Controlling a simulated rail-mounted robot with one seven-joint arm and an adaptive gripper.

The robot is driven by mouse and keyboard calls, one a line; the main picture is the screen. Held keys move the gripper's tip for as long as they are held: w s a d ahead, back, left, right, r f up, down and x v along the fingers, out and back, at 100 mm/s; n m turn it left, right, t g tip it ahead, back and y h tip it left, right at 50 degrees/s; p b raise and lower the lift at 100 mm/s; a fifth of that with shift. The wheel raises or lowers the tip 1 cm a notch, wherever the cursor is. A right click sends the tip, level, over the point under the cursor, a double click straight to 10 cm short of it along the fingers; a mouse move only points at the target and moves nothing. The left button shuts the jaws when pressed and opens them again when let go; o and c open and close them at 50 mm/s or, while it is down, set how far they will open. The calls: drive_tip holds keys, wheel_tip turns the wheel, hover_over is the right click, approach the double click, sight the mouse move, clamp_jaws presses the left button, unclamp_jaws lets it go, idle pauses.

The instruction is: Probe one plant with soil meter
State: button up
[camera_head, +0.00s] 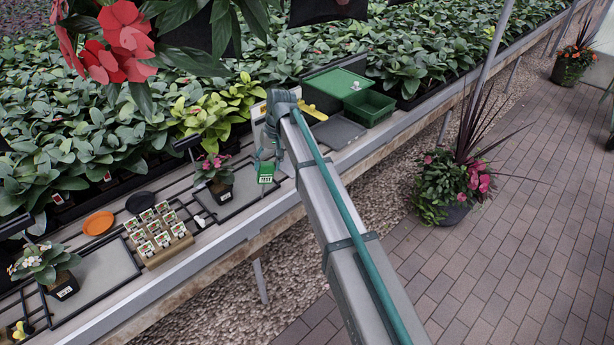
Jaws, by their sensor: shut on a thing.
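My gripper (265,158) hangs over the bench at the end of my arm, in the middle of the view. It is shut on a green soil meter (265,176) with a white label that seems to read TEST. The meter's probe cannot be made out. A potted plant with pink flowers (215,167) in a small dark pot stands on the bench just left of the meter. The meter looks apart from it. A second potted plant with pale flowers (43,262) stands at the far left in a dark labelled pot.
A rack of small labelled packets (158,247), an orange saucer (98,223) and a black saucer (140,202) lie on the bench left of the pink plant. A green bin (369,107) stands at the right. Dense foliage fills the back; red flowers (122,35) hang at upper left.

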drive_tip(key=w+a+r, duration=0.1)
drive_tip(key=w+a, duration=0.2)
drive_tip(key=a, duration=0.6)
drive_tip(key=w+a+r, duration=0.1)
drive_tip(key=w+a, duration=0.2)
drive_tip(key=a, duration=0.7)
drive_tip(key=shift+r+p, duration=0.2)
drive_tip(key=shift+p, duration=0.25)
drive_tip(key=shift+f+b, duration=0.75)
drive_tip(key=shift+f, duration=0.95)
drive_tip(key=shift+d, duration=0.2)
drive_tip(key=shift+w+d+r, duration=0.1)
drive_tip(key=shift+w+d, duration=0.1)
drive_tip(key=shift+d, duration=0.4)
drive_tip(key=shift+w+d, duration=0.2)
drive_tip(key=shift+d, duration=0.4)
drive_tip(key=shift+f+b, duration=0.45)
drive_tip(key=shift+f, duration=1.75)
